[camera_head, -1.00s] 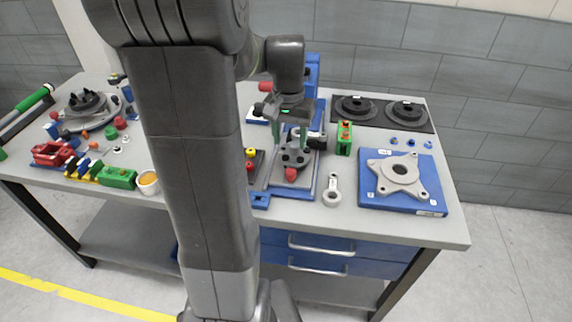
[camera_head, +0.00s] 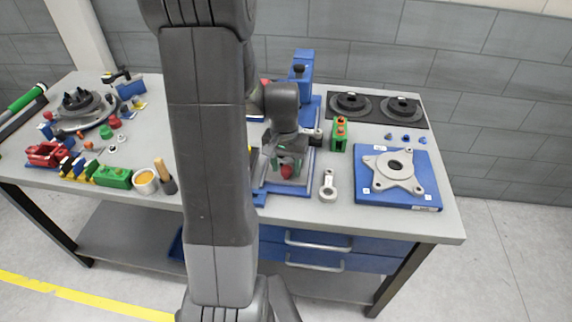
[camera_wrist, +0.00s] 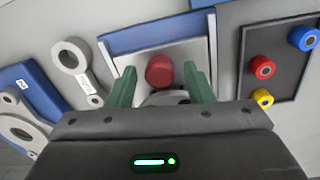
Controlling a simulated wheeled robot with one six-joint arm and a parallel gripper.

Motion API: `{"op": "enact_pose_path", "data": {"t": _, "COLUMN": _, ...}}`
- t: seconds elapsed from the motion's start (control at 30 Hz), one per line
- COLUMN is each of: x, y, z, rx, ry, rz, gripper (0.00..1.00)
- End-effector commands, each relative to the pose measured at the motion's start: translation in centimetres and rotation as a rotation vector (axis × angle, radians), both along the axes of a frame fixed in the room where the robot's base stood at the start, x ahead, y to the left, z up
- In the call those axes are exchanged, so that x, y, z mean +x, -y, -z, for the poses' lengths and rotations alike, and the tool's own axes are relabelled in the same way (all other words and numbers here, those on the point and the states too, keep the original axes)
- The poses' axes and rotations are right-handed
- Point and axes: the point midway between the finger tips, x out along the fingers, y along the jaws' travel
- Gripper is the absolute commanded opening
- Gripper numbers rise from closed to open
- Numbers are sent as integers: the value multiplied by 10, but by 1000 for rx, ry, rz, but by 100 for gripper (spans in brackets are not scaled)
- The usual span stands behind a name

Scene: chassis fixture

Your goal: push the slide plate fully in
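The slide plate is a pale grey plate (camera_wrist: 190,55) with a red knob (camera_wrist: 160,72) near its front end, lying in the blue-edged fixture (camera_wrist: 150,35). In the head view the red knob (camera_head: 287,171) shows just below my gripper (camera_head: 286,162). In the wrist view my gripper (camera_wrist: 161,92) has its two green fingers spread, one on each side of the knob with gaps between. A round dark part behind the knob is mostly hidden by my gripper. I cannot tell how far in the plate sits, nor whether anything touches the knob.
A ring-ended link (camera_head: 328,186) and a green block (camera_head: 340,134) stand right of the fixture. A blue plate with a star-shaped casting (camera_head: 430,195) lies farther right. A dark panel with coloured rings (camera_wrist: 285,60) is close beside the fixture. A blue tower (camera_head: 302,68) rises behind.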

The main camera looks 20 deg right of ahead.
Motion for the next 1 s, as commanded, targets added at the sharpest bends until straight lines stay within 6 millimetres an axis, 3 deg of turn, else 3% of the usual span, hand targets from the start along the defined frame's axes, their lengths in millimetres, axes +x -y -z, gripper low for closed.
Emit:
{"op": "enact_pose_path", "data": {"t": 0.03, "x": 0, "y": 0, "z": 0, "rx": 0, "ry": 0, "rz": 0, "gripper": 37}}
{"op": "enact_pose_path", "data": {"t": 0.23, "x": 0, "y": 0, "z": 0, "rx": 0, "ry": 0, "rz": 0, "gripper": 0}}
{"op": "enact_pose_path", "data": {"t": 0.57, "x": 11, "y": 7, "z": -1, "rx": -1, "ry": 1, "rz": -1, "gripper": 0}}
{"op": "enact_pose_path", "data": {"t": 1.0, "x": 84, "y": 52, "z": -1, "rx": -1, "ry": 2, "rz": 0, "gripper": 0}}
